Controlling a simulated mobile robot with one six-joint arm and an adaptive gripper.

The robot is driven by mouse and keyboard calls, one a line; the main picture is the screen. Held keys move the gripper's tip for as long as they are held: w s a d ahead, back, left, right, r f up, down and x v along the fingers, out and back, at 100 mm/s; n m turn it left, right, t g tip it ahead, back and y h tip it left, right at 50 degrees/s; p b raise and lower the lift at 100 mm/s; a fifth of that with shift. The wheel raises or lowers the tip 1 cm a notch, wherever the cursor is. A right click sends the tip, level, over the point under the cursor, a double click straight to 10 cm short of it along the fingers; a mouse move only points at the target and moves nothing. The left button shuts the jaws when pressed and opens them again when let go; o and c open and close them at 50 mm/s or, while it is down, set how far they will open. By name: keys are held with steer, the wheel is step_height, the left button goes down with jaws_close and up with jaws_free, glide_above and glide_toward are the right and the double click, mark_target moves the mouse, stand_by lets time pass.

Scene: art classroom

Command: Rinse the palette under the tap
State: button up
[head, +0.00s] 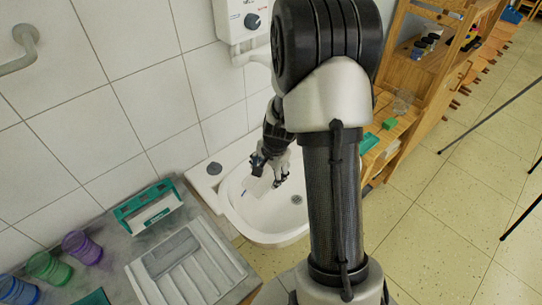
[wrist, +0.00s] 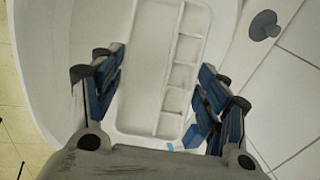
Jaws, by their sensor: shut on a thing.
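The white palette (wrist: 150,75), a tray with a long well and a row of small compartments, lies between my fingers in the wrist view. My gripper (wrist: 163,65) is shut on it, with blue-padded fingers at both sides. In the head view my gripper (head: 268,168) is over the left part of the white washbasin (head: 262,222), and a pale part of the palette (head: 258,187) shows below it. A white wall unit with a dark knob (head: 252,21) is above the basin. Its white spout (head: 256,56) is partly hidden by my arm. No water stream is visible.
A grey counter (head: 115,240) at left holds a ribbed grey tray (head: 170,255), a green-and-white holder (head: 148,206) and coloured cups (head: 82,247). A wooden shelf (head: 425,65) stands right of the basin. The floor at right is mostly clear, with thin dark legs.

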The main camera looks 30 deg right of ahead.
steer(key=shift+s+a+r+p, duration=0.75)
steer(key=shift+s+a+r, duration=0.05)
steer(key=shift+a+r, duration=0.25)
steer(key=shift+s+a+r+p, duration=0.75)
steer(key=shift+a+r, duration=0.15)
steer(key=shift+r, duration=0.1)
